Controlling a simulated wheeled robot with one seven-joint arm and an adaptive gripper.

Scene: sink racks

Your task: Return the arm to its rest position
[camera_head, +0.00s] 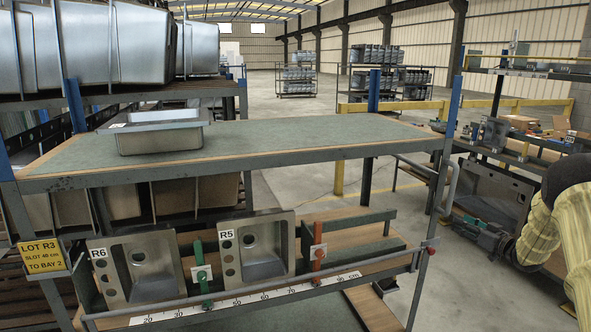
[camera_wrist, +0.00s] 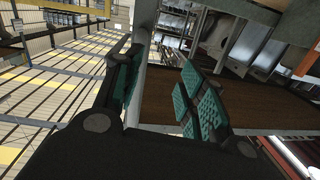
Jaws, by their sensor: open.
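My gripper (camera_wrist: 165,88) shows in the wrist view with its two teal-padded fingers apart and nothing between them. In the head view my arm, in a yellow ribbed cover, is folded at the right edge. A dark part at its left end lies in front of the right-hand bench, but its fingers cannot be made out there. The arm is to the right of the sink rack (camera_head: 250,162) and apart from it.
A steel sink (camera_head: 160,136) lies on the rack's green top. Below, sinks tagged R6 (camera_head: 112,262) and R5 (camera_head: 280,235) stand in slots, with green (camera_head: 202,272) and red (camera_head: 317,255) dividers. A cluttered bench (camera_head: 530,140) stands right. Open floor lies behind.

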